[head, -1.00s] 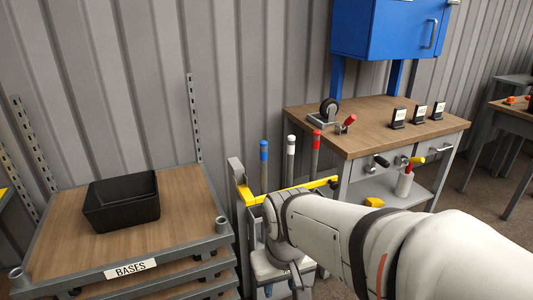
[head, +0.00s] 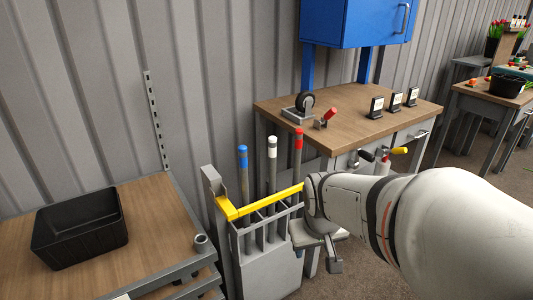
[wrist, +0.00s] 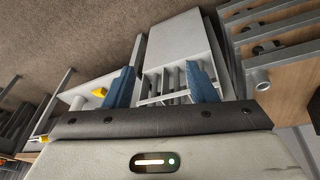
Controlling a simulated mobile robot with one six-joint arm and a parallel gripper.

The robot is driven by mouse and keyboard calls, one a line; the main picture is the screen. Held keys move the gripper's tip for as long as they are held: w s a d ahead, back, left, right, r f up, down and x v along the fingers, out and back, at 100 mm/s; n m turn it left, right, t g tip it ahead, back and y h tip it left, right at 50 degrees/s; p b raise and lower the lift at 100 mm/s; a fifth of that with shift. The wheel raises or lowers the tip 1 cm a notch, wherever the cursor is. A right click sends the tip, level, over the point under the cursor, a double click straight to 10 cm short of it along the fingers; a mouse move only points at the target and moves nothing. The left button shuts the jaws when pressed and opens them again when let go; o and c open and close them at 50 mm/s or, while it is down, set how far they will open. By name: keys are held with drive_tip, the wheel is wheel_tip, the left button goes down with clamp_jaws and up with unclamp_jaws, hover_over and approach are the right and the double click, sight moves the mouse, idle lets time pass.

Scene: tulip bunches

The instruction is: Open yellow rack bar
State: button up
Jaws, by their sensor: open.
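The yellow rack bar (head: 270,201) runs across the top of the grey rack (head: 268,275) in the head view. Its left end meets a grey post with a yellow bracket, and my wrist hides its right end. Poles with blue (head: 242,155), white (head: 272,147) and red (head: 298,142) tops stand upright in the rack, behind the bar. In the wrist view my gripper (wrist: 160,75) is open and empty, its blue fingers spread in front of the rack's slots.
A wooden cart with a black bin (head: 80,230) stands close on the left. A workbench (head: 350,125) with a caster, a red-handled clamp and small black stands is behind, under a blue cabinet (head: 357,22).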

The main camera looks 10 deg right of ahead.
drive_tip(key=w+d+f+n+t+y+b, duration=0.2)
drive_tip(key=w+d+f+t+y+b, duration=0.25)
drive_tip(key=w+d+t, duration=0.55)
drive_tip(key=w+d+f+n+t+y+b, duration=0.25)
drive_tip(key=w+d+f+t+b, duration=0.2)
drive_tip(key=w+d, duration=0.65)
drive_tip(key=shift+g, duration=0.25)
drive_tip(key=shift+s+a+f+b+x, duration=0.15)
drive_tip(key=shift+a+x, duration=0.2)
drive_tip(key=shift+x, duration=1.45)
drive_tip(key=shift+s+a+b+x, duration=0.15)
drive_tip(key=shift+a+x, duration=0.2)
drive_tip(key=shift+x, duration=1.4)
drive_tip(key=shift+s+a+f+b+x, duration=0.15)
drive_tip(key=shift+a+x, duration=0.25)
drive_tip(key=shift+x, duration=1.4)
drive_tip(key=shift+r, duration=0.1)
drive_tip(key=shift+c, duration=0.2)
